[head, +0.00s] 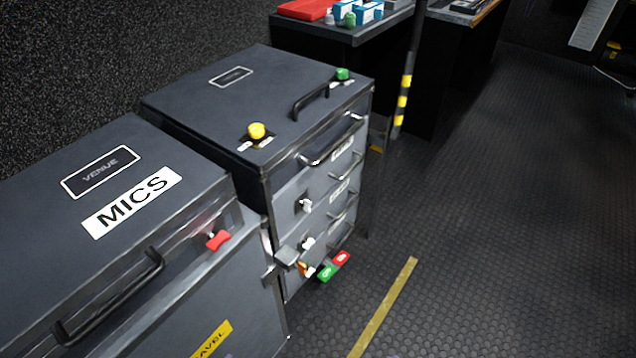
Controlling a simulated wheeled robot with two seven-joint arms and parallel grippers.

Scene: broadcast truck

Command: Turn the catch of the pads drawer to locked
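The dark drawer case (250,85) stands left of centre, its drawer front facing right. Its drawers appear shut, with bar handles and white labels too small to read, so I cannot tell which is the pads drawer. Small pale catches show on the front, an upper one (306,205) and a lower one (307,243). An orange catch (304,268) sits lower, beside a green plate (327,273) and a red plate (342,258) with unreadable white marks. A small grey block (287,257) juts out beside it. Neither gripper is in view.
A MICS case (100,270) with a red latch (218,240) stands close in front on the left. Yellow (257,131) and green (342,74) knobs top the drawer case. A striped pole (403,100) stands behind. The floor (480,240) at right is clear.

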